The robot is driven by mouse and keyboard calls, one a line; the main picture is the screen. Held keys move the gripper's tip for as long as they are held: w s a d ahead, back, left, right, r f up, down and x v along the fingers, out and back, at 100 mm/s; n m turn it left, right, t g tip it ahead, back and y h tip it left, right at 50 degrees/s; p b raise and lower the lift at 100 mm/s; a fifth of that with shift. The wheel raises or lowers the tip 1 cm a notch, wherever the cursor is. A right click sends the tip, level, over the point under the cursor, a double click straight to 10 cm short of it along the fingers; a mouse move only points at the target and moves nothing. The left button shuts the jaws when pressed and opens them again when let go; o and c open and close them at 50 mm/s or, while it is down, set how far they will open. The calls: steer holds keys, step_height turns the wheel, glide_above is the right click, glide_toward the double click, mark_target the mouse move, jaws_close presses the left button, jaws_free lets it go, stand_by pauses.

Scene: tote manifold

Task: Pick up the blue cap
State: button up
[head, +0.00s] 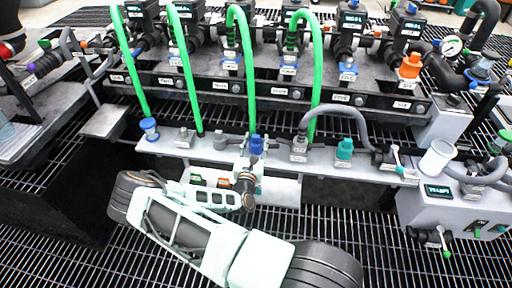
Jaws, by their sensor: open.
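A blue cap (257,146) stands upright on the long grey manifold rail, near the middle of the head view. A second blue piece (149,125) is at the rail's left end, by the foot of a green hose. My gripper (251,163) is open at the near side of the middle blue cap, very close to it in the picture. Its fingers are small here and partly blend with the pale rail, so I cannot tell whether they touch the cap or reach around it. The cap's lower part is hidden.
A teal cap (344,149) and a grey hose fitting (299,147) stand on the rail (215,153) to the right. Tall green hoses (246,75) arch behind. A grey control box (455,208) is at the right. Open grating (50,255) lies in front.

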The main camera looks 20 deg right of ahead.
steer(key=shift+w+d, duration=0.1)
steer(key=shift+w, duration=0.1)
jaws_close()
steer(key=shift+r, duration=0.2)
stand_by(0.4)
